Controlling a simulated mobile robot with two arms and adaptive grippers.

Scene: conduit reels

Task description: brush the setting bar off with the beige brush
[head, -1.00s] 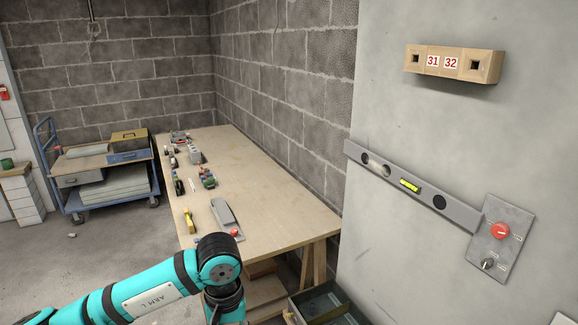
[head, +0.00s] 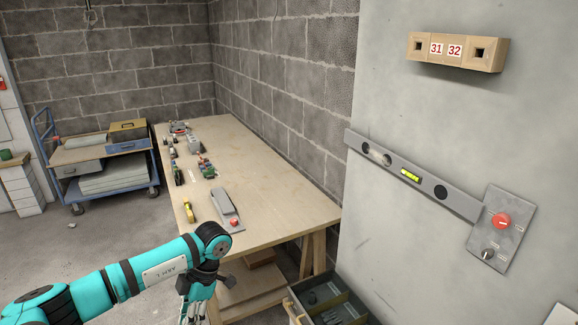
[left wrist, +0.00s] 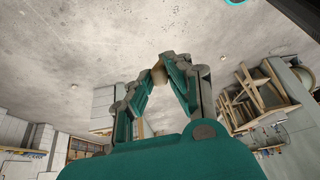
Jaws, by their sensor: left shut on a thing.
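A long grey bar with a yellow-green level vial (head: 411,176) is fixed across the pale wall panel at the right; it is the only bar I see that may be the setting bar. My left gripper (head: 192,314) hangs low at the bottom of the head view, in front of the workbench and well away from the bar. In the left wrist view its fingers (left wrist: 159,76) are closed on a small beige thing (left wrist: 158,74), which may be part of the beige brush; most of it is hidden. My right gripper is not in view.
A plate with a red knob (head: 501,221) adjoins the bar's right end. A wooden block marked 31 and 32 (head: 480,52) juts out above. The workbench (head: 262,190) holds several small items along its left side. An open grey bin (head: 345,296) stands below the panel.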

